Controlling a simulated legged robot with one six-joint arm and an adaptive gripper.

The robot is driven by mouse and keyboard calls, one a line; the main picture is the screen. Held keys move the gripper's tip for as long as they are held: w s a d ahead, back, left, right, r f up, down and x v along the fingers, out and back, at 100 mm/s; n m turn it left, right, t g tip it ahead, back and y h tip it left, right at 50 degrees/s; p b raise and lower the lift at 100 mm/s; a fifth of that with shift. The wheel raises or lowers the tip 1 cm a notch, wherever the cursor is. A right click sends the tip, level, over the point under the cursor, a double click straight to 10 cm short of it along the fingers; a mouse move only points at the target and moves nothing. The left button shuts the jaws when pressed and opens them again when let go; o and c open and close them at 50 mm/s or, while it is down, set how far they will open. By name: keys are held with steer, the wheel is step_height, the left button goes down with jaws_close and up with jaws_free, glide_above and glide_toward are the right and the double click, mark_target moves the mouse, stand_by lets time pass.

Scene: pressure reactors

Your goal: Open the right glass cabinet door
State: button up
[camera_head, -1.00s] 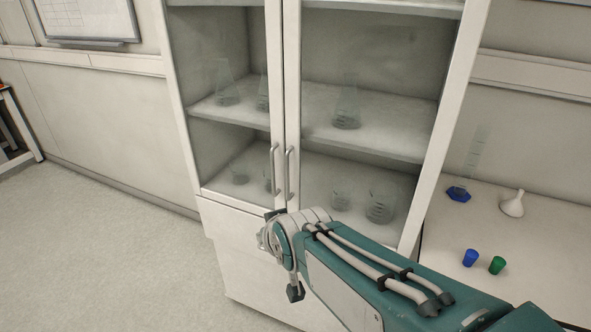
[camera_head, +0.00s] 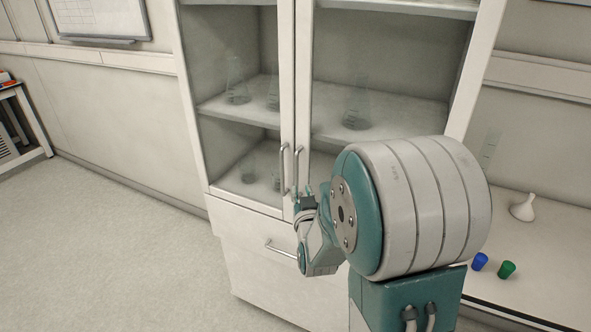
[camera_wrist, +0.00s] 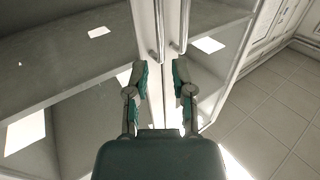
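The right glass cabinet door (camera_head: 303,90) stands shut beside the shut left door (camera_head: 287,70), with a slim metal bar handle on each. The right door's handle (camera_head: 298,165) is just above my gripper (camera_head: 304,193) in the head view; my arm hides the lower part of this door. In the wrist view my gripper (camera_wrist: 160,74) is open, its two fingers apart and empty. The right door's handle (camera_wrist: 157,35) ends just ahead of the gap between the fingertips. The left door's handle (camera_wrist: 180,25) is close beside it, near the right finger.
Glass flasks (camera_head: 356,108) stand on the shelves behind the glass. A drawer handle (camera_head: 281,248) is below the doors. The counter at right holds a white funnel (camera_head: 522,207), a blue stopper (camera_head: 479,262) and a green stopper (camera_head: 507,270). The floor at left is clear.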

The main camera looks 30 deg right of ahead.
mark_target(297, 171)
steer(key=x, duration=1)
jaws_close()
steer(key=shift+s, duration=0.1)
